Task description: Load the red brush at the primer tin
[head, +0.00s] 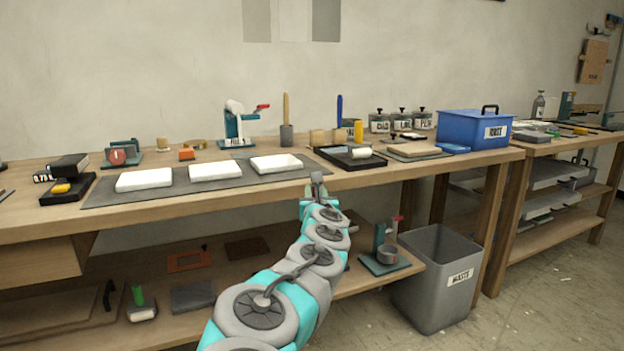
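I cannot pick out a red brush for certain. Three lidded tins with labels stand at the back of the bench: a left tin (379,123), a middle tin (404,123) and a right tin (423,119). Their labels are too small to read surely, so I cannot tell which is the primer tin. My gripper (317,181) is in front of the bench's front edge, below and left of the tins and apart from them. Its fingers are too small to show a gap, and I see nothing held in it.
Three white slabs (215,170) lie on a grey mat (105,192). A black tray (375,162) stands right of them. A blue-handled tool (339,108) and a wooden-handled tool (286,107) stand upright behind. A blue box (470,131) is at right; a grey bin (425,300) stands below.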

